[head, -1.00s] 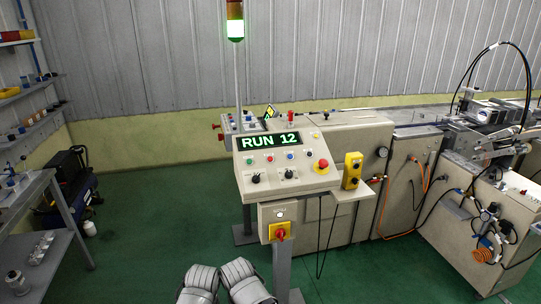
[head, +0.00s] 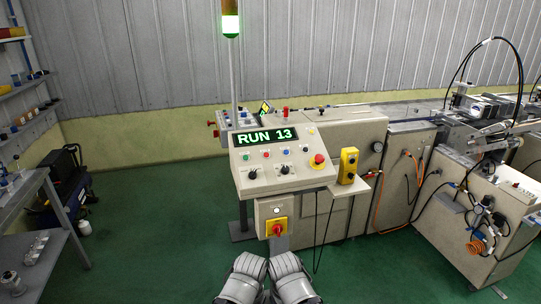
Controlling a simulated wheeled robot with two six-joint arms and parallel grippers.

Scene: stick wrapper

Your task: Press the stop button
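The control panel (head: 282,181) stands ahead of me on a post, with a display (head: 265,136) reading "RUN 13" in green. Its face carries small coloured buttons, among them a red one (head: 267,153), and two black knobs. A larger red mushroom button (head: 318,160) on a yellow ring sits at the panel's right side. I cannot read the button labels. Two grey-white parts of my arms (head: 265,277) show at the bottom centre, below the panel and apart from it. My fingertips cannot be made out.
A yellow box with black buttons (head: 348,165) stands on a shelf right of the panel. The wrapper machine (head: 350,140) extends right. A signal tower (head: 231,25) glows green.

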